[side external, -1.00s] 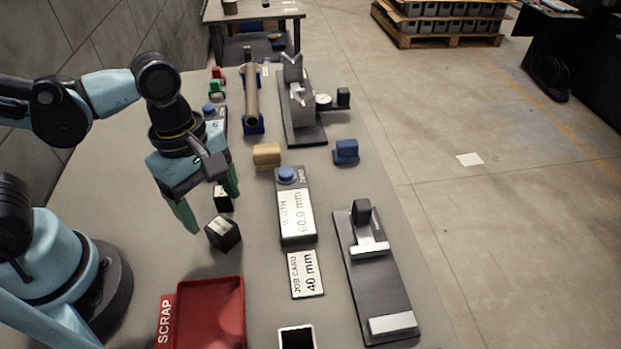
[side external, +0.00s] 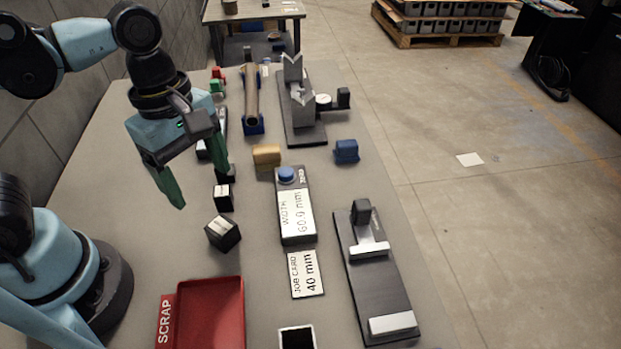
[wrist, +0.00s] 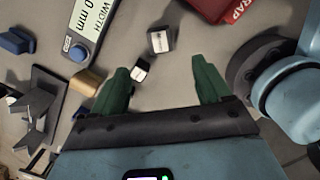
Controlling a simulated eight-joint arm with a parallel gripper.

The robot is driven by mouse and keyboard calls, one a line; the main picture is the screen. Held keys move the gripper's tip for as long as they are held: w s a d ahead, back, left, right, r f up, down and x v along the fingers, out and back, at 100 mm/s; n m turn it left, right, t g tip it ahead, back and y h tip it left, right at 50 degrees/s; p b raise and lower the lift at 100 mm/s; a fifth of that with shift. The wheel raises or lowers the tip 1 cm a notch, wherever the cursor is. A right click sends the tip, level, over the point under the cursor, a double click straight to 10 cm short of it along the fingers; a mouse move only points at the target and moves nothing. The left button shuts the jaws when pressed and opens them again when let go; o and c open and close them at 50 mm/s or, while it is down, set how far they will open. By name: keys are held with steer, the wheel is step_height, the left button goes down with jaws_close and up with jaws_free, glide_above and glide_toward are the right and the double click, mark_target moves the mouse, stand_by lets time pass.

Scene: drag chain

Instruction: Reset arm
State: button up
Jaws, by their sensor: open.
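My gripper (side external: 200,183) hangs above the left part of the grey table (side external: 120,190), its green fingers spread apart and nothing between them. It also shows in the wrist view (wrist: 163,80), with bare table between the fingers. Small black blocks with white labelled tops stand on the table close by: one (side external: 222,233) nearest the camera and another (side external: 223,196) behind it. In the wrist view one block (wrist: 161,40) lies beyond the fingertips and another (wrist: 141,70) lies beside the left finger.
A red scrap tray (side external: 212,312), a width gauge (side external: 296,208), a job card reading 40 mm (side external: 306,273) and a dark slide fixture (side external: 372,275) stand nearby. A tan block (side external: 266,155), a blue block (side external: 345,150) and a V-block fixture (side external: 300,105) are farther back.

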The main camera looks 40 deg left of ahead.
steer(key=shift+w+a, duration=0.1)
steer(key=w+a+r+m+t+y, duration=0.1)
steer(key=w+a+m+t, duration=0.6)
steer(key=m, duration=1.1)
steer(key=shift+w+a, duration=0.3)
steer(key=shift+a, duration=0.7)
